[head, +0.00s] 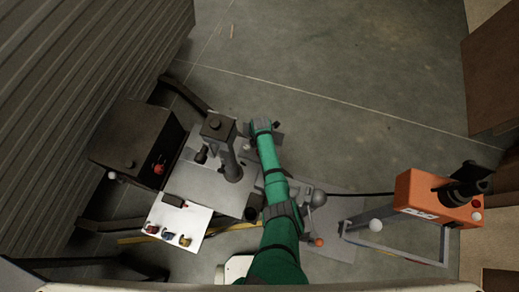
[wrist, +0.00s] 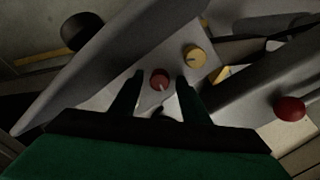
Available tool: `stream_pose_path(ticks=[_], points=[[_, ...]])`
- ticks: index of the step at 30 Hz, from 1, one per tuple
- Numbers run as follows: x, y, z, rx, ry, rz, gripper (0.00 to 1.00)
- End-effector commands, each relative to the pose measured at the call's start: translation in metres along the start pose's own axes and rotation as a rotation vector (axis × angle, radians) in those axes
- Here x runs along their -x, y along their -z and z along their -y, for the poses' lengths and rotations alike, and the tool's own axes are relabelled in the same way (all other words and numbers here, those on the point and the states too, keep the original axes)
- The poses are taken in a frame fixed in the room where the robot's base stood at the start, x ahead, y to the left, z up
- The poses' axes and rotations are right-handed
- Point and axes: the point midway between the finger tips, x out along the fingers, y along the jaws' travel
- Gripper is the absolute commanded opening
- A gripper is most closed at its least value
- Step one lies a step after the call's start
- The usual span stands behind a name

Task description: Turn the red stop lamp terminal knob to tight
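In the wrist view a round red knob (wrist: 160,79) with a pale pointer mark sits on a light grey panel (wrist: 112,97). A yellow knob (wrist: 196,56) with a dark mark sits beside it, up and to the right. My gripper (wrist: 159,75) is open, with its two dark fingers apart on either side of the red knob in the picture. I cannot tell whether the fingers touch it or how far off it is. In the head view a white panel (head: 160,211) carries several small coloured knobs; my gripper's fingers are not clear there.
A red ball-shaped knob (wrist: 290,108) is at the right in the wrist view. In the head view a dark box (head: 128,139) with a red knob stands left, and an orange machine (head: 417,197) stands right. Bare concrete floor (head: 350,70) lies beyond.

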Motion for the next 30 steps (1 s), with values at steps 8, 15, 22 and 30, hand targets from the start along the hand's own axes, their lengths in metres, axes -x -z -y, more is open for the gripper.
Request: stream_pose_path(ticks=[8, 15, 22, 30], points=[[0.0001, 0.0001, 0.0001, 0.0, 0.0, 0.0, 0.01], [-0.0002, 0.0009, 0.0002, -0.034, 0.0, 0.0, 0.01], [-0.0003, 0.0016, 0.0005, -0.16, 0.0, 0.005, 0.01], [-0.0004, 0.0027, 0.0007, -0.401, 0.0, 0.014, 0.01]])
